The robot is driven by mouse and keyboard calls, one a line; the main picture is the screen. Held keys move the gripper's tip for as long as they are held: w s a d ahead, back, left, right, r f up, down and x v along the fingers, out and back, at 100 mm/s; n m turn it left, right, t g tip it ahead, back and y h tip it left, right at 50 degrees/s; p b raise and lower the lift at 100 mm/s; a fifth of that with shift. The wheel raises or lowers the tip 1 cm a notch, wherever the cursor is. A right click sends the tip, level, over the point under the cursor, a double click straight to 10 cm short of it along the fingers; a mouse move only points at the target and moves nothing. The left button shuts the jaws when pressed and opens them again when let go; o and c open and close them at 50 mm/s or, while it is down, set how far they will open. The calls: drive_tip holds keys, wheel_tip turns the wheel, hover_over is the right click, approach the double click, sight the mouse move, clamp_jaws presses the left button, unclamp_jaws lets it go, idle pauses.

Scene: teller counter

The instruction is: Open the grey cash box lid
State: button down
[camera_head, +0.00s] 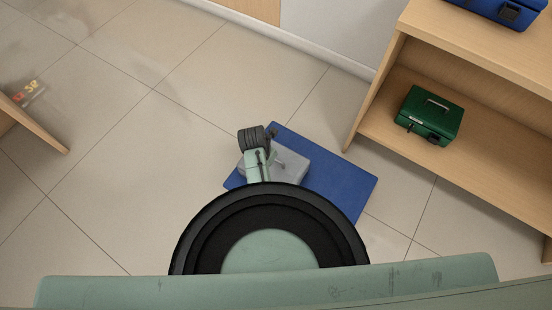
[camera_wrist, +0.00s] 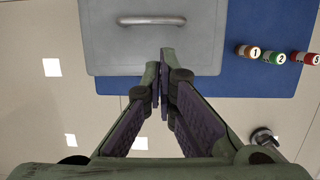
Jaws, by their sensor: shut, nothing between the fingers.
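The grey cash box (camera_wrist: 205,40) lies on a blue mat, with a curved metal handle (camera_wrist: 150,20) on its flat lid. The lid looks shut. In the head view the box (camera_head: 291,166) is partly hidden behind my arm. My gripper (camera_wrist: 167,58) is shut and empty. In the wrist view its fingertips overlap the box's near edge, right of and below the handle. I cannot tell whether they touch the box.
The blue mat (camera_head: 340,185) lies on the tiled floor. A wooden shelf (camera_head: 480,165) at right holds a green cash box (camera_head: 428,115) and a blue one (camera_head: 500,10).

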sight(273, 169)
drive_tip(key=x, duration=0.9)
drive_tip(key=shift+f+b, duration=0.3)
drive_tip(key=shift+f, duration=0.1)
drive_tip(key=shift+w+r, duration=0.1)
drive_tip(key=shift+r, duration=0.15)
